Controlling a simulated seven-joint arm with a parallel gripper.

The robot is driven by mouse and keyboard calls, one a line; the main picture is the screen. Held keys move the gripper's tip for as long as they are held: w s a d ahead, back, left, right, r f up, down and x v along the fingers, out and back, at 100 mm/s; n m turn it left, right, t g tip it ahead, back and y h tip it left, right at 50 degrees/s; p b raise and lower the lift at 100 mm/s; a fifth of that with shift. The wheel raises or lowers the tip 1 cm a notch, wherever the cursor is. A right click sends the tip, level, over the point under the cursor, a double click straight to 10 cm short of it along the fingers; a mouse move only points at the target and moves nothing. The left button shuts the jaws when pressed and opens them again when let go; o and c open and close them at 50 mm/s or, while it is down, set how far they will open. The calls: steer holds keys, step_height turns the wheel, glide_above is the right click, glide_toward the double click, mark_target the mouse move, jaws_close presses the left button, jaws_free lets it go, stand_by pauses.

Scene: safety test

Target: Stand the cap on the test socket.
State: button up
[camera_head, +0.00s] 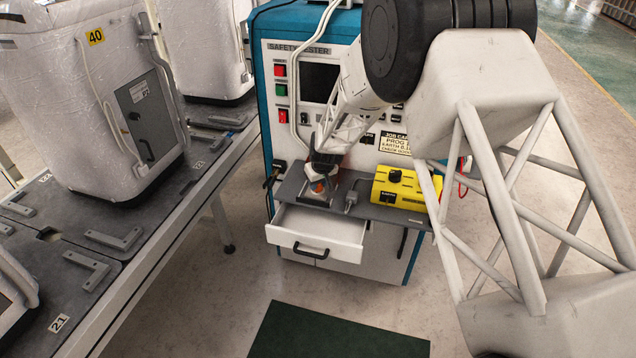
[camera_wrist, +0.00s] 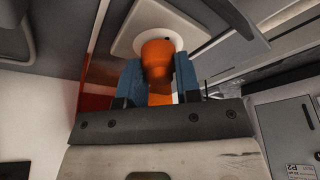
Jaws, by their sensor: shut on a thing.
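The orange cap (camera_wrist: 158,58) is held between the two blue fingers of my gripper (camera_wrist: 158,76) in the wrist view. In the head view my gripper (camera_head: 323,168) reaches down over the tester's grey shelf, and a small part of the cap (camera_head: 318,187) shows orange below it. The test socket, a pale square plate (camera_wrist: 125,41) with a round light part, lies right behind the cap in the wrist view. In the head view the socket (camera_head: 314,200) is on the shelf directly under the cap. I cannot tell whether cap and socket touch; the cap hides the socket's middle.
The shelf (camera_head: 352,208) also bears a yellow control box (camera_head: 404,195) to the right. A white drawer (camera_head: 318,232) stands open below. The safety tester (camera_head: 283,113) rises behind. At the left, a conveyor table (camera_head: 95,240) carries large wrapped appliances (camera_head: 100,110).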

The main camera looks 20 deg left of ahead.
steer(key=shift+f, duration=0.1)
steer(key=o, duration=0.9)
steer(key=v, duration=1.2)
stand_by(0.7)
